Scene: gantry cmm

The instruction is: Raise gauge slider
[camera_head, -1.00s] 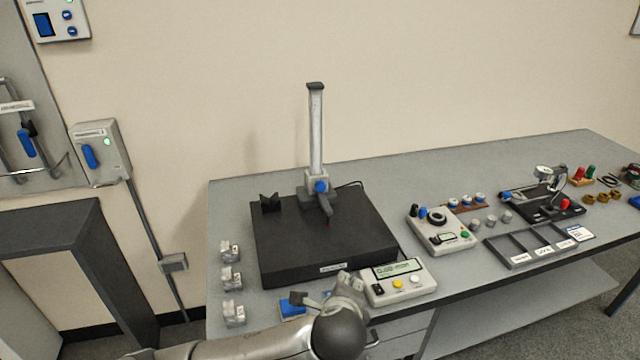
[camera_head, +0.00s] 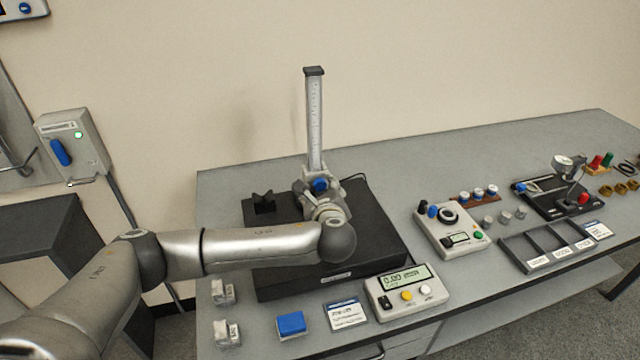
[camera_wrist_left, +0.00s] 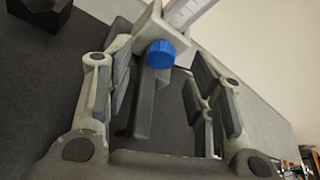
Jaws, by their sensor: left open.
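The height gauge stands upright on the dark granite plate (camera_head: 280,282), with a pale scaled column (camera_head: 314,120). Its slider (camera_wrist_left: 148,38), with a blue knob (camera_head: 320,185), sits low on the column. My left gripper (camera_wrist_left: 160,95) is open at the slider. In the left wrist view the blue knob (camera_wrist_left: 160,53) and the slider's dark arm (camera_wrist_left: 152,100) lie between the two fingers, with gaps on both sides. In the head view my left wrist hides the slider's lower part. My right gripper is in neither view.
A readout box (camera_head: 406,288) stands at the front of the bench, beside a card (camera_head: 345,314) and a blue block (camera_head: 291,323). A dark V-block (camera_head: 263,203) sits on the plate left of the gauge. A control box (camera_head: 450,232) and a tray (camera_head: 545,250) stand to the right.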

